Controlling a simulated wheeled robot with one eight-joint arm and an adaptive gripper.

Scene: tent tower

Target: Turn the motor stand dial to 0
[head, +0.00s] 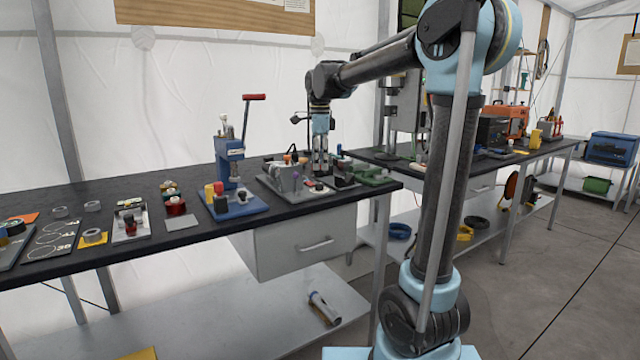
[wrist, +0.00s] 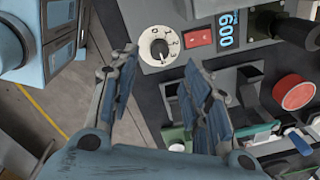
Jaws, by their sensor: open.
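The motor stand dial (wrist: 155,46) is a round white dial with dark digits around its edge and a dark centre. In the head view my gripper (head: 320,168) points down over the grey motor stand (head: 286,181) on the black bench.
Beside the dial are a red switch (wrist: 198,38) and a blue display reading 600 (wrist: 229,29). A red round button (wrist: 293,92) and dark levers lie right of my fingers. In the head view, a blue press (head: 231,200) stands left of the motor stand.

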